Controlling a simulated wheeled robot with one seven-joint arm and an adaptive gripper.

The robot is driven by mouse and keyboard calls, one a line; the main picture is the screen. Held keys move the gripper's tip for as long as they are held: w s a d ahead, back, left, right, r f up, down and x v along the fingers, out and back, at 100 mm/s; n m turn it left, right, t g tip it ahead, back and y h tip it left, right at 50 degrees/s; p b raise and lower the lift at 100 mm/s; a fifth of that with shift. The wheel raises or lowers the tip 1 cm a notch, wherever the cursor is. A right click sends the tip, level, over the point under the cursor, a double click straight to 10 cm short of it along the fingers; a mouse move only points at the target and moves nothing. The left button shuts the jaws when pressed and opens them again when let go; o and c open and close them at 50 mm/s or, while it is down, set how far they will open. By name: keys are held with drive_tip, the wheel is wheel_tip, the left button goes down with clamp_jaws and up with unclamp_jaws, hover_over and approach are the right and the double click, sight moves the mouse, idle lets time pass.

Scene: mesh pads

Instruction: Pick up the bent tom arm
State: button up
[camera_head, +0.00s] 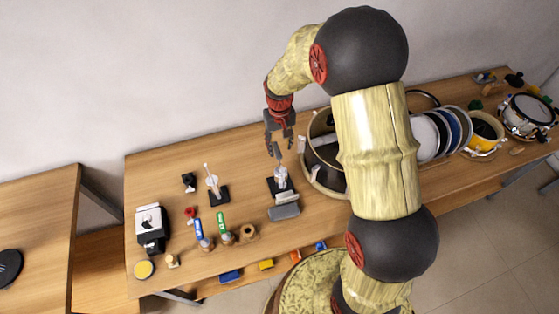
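My gripper (279,152) hangs over the table, pointing down, its fingers apart with nothing seen between them. Just below it, a pale, silvery upright part (281,176) stands on a small black base; a gap between it and the fingertips cannot be judged. Further left, a part with a thin white rod (207,172) stands on another black base. Either may be the bent tom arm; at this size I cannot tell which piece it is. My arm hides part of the table to the right.
A grey block (284,211) lies in front of the part below my gripper. Green-topped (222,224) and blue-topped (199,231) bottles stand front left. A large drum shell (312,160) is close right of my gripper. Drums and rims crowd the right. The table's back left (150,170) is clear.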

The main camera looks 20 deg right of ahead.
sight(279, 156)
drive_tip(key=f, duration=0.7)
drive_tip(key=shift+s+a+f, duration=0.1)
drive_tip(key=shift+s+f, duration=0.15)
drive_tip(key=shift+f, duration=0.05)
clamp_jaws()
idle(0.8)
